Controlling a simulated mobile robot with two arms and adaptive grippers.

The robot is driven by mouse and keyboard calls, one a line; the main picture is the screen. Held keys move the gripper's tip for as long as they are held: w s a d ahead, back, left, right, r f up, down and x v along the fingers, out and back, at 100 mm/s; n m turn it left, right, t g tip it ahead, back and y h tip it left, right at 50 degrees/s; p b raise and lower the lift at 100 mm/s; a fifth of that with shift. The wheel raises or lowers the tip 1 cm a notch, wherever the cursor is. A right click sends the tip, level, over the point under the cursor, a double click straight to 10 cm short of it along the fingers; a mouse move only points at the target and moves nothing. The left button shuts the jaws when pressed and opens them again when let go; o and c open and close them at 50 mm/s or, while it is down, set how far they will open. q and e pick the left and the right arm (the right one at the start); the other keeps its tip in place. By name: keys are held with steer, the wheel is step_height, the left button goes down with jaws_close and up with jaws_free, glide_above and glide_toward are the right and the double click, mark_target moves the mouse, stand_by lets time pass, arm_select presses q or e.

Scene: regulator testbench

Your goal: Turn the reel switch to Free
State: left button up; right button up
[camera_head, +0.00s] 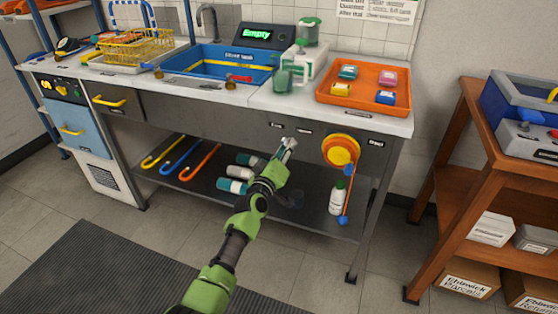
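The reel (341,151), orange with a yellow centre, is mounted on the bench's front panel. An orange line hangs from it to a blue end piece (343,220). Small labels are on the panel left of the reel, and one (376,143) is to its right; their text is too small to read. I cannot make out the reel switch; my gripper may cover it. My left gripper (289,145) points at the panel just below the left-hand labels, left of the reel. Its grey fingers are too small to tell open from shut, or touching from apart. My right gripper is not in view.
The bench top holds a blue sink (218,59), a yellow basket (137,46) and an orange tray (346,101) with small coloured blocks. Bottles and coloured hooks lie on the lower shelf (310,219). A wooden shelf unit (462,183) stands right, beyond a floor gap.

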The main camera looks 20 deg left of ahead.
arm_select(q)
steer(key=s, duration=1.1)
steer(key=shift+s+a, duration=0.15)
steer(key=shift+a, duration=0.05)
